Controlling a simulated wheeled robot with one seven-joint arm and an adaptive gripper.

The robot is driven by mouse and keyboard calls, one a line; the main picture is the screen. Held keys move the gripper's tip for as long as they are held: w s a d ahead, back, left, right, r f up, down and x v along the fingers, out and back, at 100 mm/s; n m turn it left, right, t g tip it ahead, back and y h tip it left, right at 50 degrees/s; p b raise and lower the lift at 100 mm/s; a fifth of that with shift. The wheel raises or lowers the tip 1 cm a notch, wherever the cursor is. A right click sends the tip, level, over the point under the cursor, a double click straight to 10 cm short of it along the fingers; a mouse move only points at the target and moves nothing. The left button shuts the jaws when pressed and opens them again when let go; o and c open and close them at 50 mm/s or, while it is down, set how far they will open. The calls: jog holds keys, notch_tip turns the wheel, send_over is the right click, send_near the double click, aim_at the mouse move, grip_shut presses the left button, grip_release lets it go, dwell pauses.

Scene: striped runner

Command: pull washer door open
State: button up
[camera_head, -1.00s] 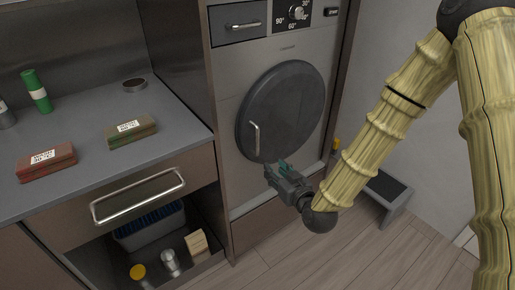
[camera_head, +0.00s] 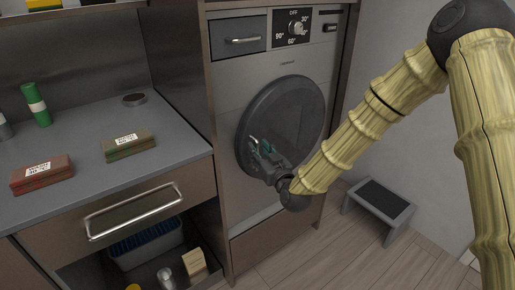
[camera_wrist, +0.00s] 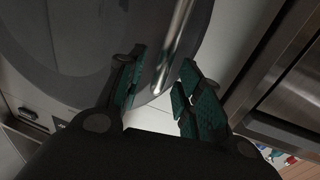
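The washer (camera_head: 262,72) is a grey front-loading machine. Its round dark door (camera_head: 295,108) looks shut and fills the upper left of the wrist view (camera_wrist: 60,45). A slim metal bar handle (camera_wrist: 176,42) stands upright on the door near its edge. My gripper (camera_head: 262,147) is at the lower left of the door, over the handle, and hides much of it in the head view. In the wrist view its green-padded fingers (camera_wrist: 160,92) are spread apart. The handle's lower end shows between them. I cannot tell whether either finger touches it.
A counter (camera_head: 85,135) with a red box (camera_head: 42,175), a green box (camera_head: 128,145) and a green bottle (camera_head: 37,105) stands at the left. Below it is a drawer with a bar handle (camera_head: 135,212). A grey step stool (camera_head: 380,203) stands right of the washer. Floor in front is clear.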

jog(key=shift+x, duration=0.95)
grip_shut()
jog(key=shift+s, duration=0.1)
